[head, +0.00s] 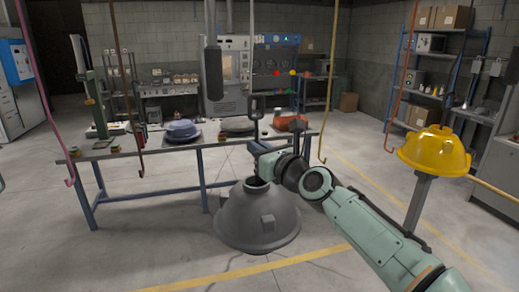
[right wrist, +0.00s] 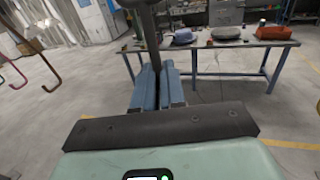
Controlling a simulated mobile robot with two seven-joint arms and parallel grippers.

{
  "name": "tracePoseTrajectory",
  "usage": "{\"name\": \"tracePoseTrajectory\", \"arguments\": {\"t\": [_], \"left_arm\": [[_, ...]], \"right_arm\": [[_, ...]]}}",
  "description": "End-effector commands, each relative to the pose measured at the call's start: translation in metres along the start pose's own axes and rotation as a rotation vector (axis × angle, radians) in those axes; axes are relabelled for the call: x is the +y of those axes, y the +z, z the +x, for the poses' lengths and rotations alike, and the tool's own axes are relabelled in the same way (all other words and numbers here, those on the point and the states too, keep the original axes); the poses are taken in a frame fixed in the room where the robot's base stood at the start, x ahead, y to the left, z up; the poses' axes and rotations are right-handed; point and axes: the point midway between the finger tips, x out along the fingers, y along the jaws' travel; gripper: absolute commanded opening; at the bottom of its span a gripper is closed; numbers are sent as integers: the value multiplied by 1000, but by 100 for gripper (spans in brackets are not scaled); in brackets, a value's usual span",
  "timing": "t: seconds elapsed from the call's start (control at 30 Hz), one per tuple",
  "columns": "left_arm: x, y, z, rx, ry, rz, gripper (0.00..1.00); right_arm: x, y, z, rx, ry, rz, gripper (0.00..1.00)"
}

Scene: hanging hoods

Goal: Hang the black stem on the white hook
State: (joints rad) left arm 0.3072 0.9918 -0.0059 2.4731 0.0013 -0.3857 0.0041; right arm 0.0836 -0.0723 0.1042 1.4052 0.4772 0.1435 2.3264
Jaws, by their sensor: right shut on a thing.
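My right gripper (head: 262,148) is shut on the black stem (head: 256,112), a dark upright piece with a loop at its top. In the right wrist view the stem (right wrist: 149,40) rises from between the blue fingers. A thin pale rod, likely the white hook (head: 252,45), comes down from above near the loop; its lower end is hidden or too small to make out. I cannot tell if loop and hook touch. A grey dome hood (head: 258,222) shows below my gripper; I cannot tell if the stem joins it. My left gripper is not in view.
Pink (head: 68,165), brown (head: 128,90), yellow (head: 328,100) and red (head: 400,80) hooks hang around. A dark cylinder (head: 213,75) hangs left of the stem. A long table (head: 180,147) stands behind. A yellow hood (head: 436,150) sits on a post at right.

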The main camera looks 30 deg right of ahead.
Motion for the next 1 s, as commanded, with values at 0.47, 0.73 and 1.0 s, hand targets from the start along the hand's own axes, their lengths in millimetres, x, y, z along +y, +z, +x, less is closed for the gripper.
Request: {"name": "tracePoseTrajectory", "arguments": {"t": [0.47, 0.73, 1.0], "left_arm": [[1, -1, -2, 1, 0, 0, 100], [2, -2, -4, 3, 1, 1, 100], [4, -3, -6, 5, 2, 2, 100]], "right_arm": [[-2, 4, 4, -8, -2, 0, 0], [-4, 4, 14, -7, -2, 1, 0], [-7, 4, 23, -7, -1, 0, 0]]}}
